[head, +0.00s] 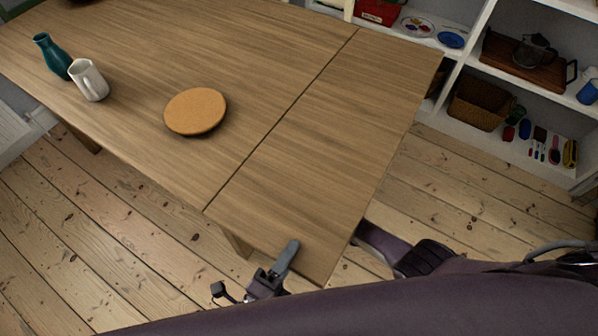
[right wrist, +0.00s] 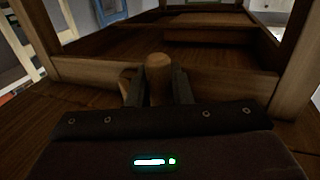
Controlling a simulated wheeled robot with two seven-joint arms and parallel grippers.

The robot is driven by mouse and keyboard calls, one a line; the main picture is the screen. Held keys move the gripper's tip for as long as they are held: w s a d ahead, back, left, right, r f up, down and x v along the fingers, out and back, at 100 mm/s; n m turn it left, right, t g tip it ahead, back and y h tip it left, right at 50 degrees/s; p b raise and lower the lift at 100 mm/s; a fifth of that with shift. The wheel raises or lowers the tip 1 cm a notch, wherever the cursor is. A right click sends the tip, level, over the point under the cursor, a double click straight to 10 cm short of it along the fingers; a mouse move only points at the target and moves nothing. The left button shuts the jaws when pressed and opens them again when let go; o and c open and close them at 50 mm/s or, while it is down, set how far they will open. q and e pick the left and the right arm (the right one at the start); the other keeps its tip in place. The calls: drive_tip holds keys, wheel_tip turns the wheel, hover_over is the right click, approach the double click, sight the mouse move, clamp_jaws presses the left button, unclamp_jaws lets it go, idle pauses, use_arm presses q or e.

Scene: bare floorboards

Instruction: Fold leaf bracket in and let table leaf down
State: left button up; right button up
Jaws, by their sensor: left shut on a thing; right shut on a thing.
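The table leaf (head: 340,110) is the right-hand section of the wooden table (head: 240,50), beyond a dark seam, and lies level with the top. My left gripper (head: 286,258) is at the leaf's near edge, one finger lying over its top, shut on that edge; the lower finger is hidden. My right arm reaches under the leaf, so its gripper is hidden in the head view. In the right wrist view my right gripper (right wrist: 159,92) is shut on a rounded wooden peg (right wrist: 158,66), apparently part of the leaf bracket, beneath the table. The bracket's angle is unclear.
A round cork mat (head: 195,111), a white jug (head: 88,80) and a teal vase (head: 52,57) stand on the main top, left of the seam. White shelves (head: 455,75) with several items stand at the back right. Floorboards (head: 415,190) right of the leaf are clear.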

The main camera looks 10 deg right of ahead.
drive_tip(key=shift+w+a, duration=0.15)
drive_tip(key=shift+a, duration=1.1)
drive_tip(key=shift+a+r, duration=0.25)
drive_tip(key=shift+a, duration=0.25)
drive_tip(key=shift+w+a+r, duration=0.1)
drive_tip(key=shift+w+r, duration=0.05)
drive_tip(key=shift+r, duration=0.05)
drive_tip(key=o, duration=2.1)
drive_tip(key=shift+w+r, duration=0.1)
drive_tip(key=shift+w, duration=0.05)
drive_tip(key=shift+o, duration=0.2)
drive_tip(key=s+d+f, duration=0.2)
drive_tip(key=s+f, duration=0.2)
drive_tip(key=s, duration=0.2)
drive_tip(key=shift+s+d, duration=0.15)
drive_tip(key=shift+d, duration=0.15)
drive_tip(key=shift+c, duration=0.3)
